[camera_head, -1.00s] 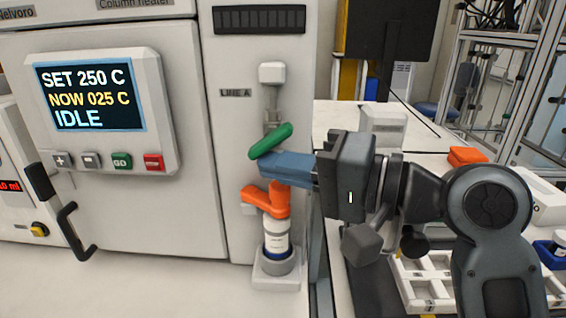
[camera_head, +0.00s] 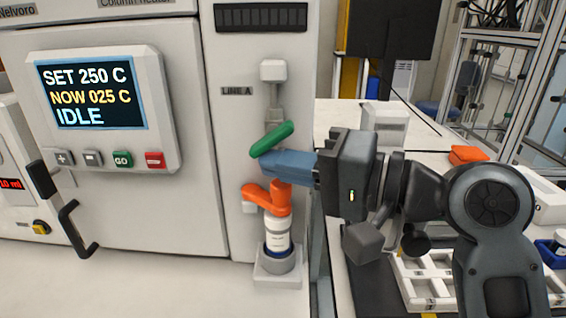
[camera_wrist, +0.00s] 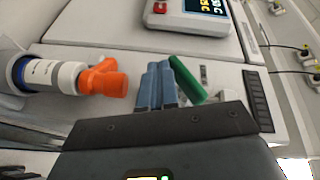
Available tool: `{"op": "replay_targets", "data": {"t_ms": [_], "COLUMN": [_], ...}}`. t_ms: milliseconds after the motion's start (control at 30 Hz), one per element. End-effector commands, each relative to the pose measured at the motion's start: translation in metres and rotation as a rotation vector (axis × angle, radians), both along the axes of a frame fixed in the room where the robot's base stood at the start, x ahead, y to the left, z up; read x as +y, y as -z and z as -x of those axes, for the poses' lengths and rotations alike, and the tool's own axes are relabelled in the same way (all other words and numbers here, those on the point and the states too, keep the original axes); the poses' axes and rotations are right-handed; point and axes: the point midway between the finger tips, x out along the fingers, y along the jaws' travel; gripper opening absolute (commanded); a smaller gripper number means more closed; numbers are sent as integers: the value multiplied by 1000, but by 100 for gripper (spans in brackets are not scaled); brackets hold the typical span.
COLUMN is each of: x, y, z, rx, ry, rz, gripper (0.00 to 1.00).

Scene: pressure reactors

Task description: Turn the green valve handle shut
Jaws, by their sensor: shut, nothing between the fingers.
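The green valve handle (camera_head: 271,139) sits on the LINE A pipe on the white cabinet front. It is tilted, its right end higher in the head view. My gripper (camera_head: 266,163) is shut and empty, its blue fingers just below the green handle. In the wrist view the green handle (camera_wrist: 187,80) lies right beside the shut fingers (camera_wrist: 157,66); whether they touch I cannot tell. The fingers hide part of the valve body.
An orange fitting (camera_head: 267,198) on a white bottle (camera_head: 276,235) stands just below my fingers. The heater panel (camera_head: 100,110) reads IDLE, with a black door handle (camera_head: 70,220) below it. A white tray (camera_head: 415,285) lies at right.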

Motion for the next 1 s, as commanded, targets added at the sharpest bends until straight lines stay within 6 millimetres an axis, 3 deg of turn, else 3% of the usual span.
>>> {"op": "replay_targets", "data": {"t_ms": [267,500,700,1000], "x": [0,-3,-46,-93], "y": [-7,-51,-75,-101], "z": [0,1,11,25], "rx": [-3,-17,-19,-7], "ry": [0,2,9,5], "rz": [0,-5,-8,-2], "gripper": [0,0,0,0]}}
